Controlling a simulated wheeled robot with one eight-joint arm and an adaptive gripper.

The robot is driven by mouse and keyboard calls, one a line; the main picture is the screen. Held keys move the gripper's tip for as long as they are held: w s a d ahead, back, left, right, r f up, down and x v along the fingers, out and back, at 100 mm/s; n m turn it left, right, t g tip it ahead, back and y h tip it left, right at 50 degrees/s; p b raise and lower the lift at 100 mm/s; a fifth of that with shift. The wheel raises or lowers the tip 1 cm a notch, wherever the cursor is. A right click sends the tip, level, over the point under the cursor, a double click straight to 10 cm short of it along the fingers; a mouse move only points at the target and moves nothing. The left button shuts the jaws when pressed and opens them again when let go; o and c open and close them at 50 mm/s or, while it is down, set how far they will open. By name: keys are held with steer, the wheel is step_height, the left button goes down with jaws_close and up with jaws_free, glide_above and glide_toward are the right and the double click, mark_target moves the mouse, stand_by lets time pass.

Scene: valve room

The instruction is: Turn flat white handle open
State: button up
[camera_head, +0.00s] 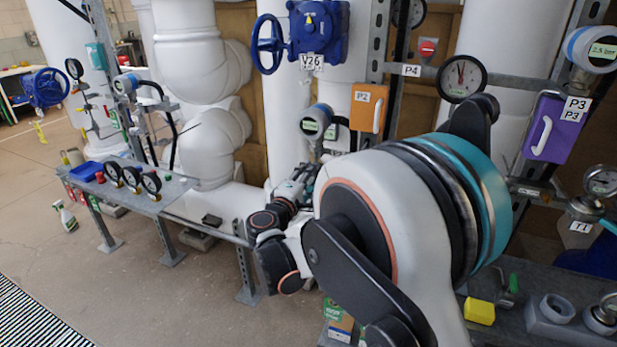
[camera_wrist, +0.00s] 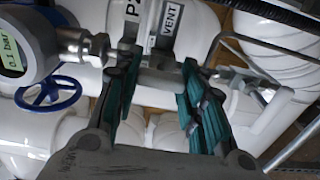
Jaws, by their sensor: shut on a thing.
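My gripper (camera_wrist: 160,100) shows in the wrist view with its teal-padded fingers on either side of a pale, flat bar, which looks like the flat white handle (camera_wrist: 161,80). The fingers are shut on it. Its far ends are hidden behind the pads. A P-label and a VENT label sit just beyond the bar. In the head view my gripper (camera_head: 297,184) reaches to the pipework below the orange P2 box (camera_head: 369,108), and my arm hides much of that area. I cannot tell the handle apart there.
A digital gauge (camera_wrist: 28,45) sits close left of the fingers in the wrist view. The blue V26 valve (camera_head: 318,30) is above. A grey bench (camera_head: 135,193) with several gauges stands left. The purple P3 box (camera_head: 557,127) is right.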

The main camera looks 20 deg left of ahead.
stand_by(0.3)
steer(key=o, duration=1.1)
steer(key=s, duration=0.8)
steer(key=s+a, duration=0.1)
steer(key=s, duration=0.3)
